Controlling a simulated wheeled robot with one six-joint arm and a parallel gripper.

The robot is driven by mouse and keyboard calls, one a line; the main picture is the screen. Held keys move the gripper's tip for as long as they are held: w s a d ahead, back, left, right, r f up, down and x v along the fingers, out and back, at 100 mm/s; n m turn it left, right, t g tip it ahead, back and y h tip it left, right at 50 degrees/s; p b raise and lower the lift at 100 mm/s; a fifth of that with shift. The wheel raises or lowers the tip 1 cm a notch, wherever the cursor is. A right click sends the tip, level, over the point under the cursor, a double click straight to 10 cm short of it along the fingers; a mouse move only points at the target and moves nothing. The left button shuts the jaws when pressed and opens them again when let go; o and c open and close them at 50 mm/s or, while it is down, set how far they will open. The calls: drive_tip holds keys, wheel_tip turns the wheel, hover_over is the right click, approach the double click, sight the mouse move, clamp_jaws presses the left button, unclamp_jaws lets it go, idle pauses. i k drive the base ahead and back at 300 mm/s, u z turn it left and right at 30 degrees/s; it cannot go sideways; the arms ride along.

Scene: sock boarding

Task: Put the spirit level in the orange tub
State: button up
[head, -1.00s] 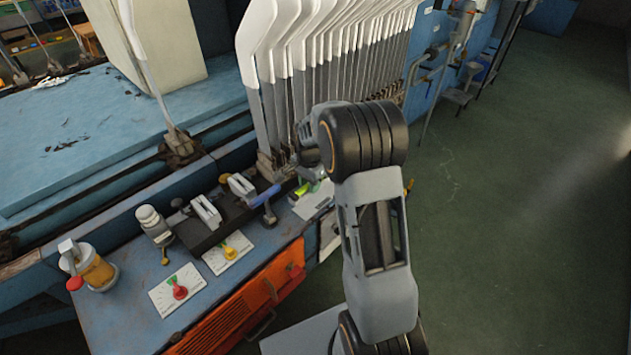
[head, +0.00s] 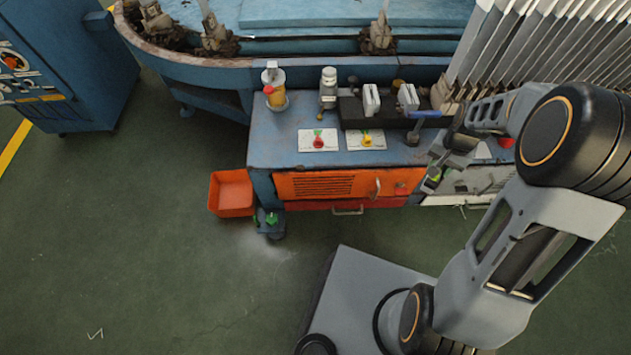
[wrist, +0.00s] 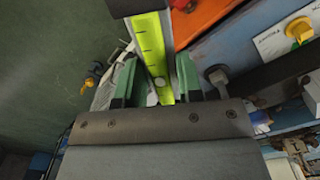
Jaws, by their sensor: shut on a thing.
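The spirit level (wrist: 152,45) is a yellow-green bar with dark marks and a dark end. In the wrist view it lies between the green finger pads of my gripper (wrist: 156,82), which is shut on it. In the head view my gripper (head: 436,178) is at the front edge of the bench, right of the orange panel, and only a small yellow-green bit of the level shows. The orange tub (head: 231,193) is at the bench's left end, well to the left of my gripper. Its visible inside looks empty.
The blue bench (head: 268,150) carries an amber jar (head: 276,97), two white cards with red and yellow knobs, and a dark block with white pieces. A small blue holder with green items (head: 268,220) stands right of the tub. Green floor (head: 130,250) is open in front.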

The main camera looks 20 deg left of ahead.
sight(237, 199)
drive_tip(key=k, duration=0.1)
drive_tip(key=z, duration=2.5)
drive_tip(key=k, duration=2.95)
drive_tip(key=u, duration=2.4)
drive_tip(key=i, duration=0.55)
drive_tip(key=u, duration=0.05)
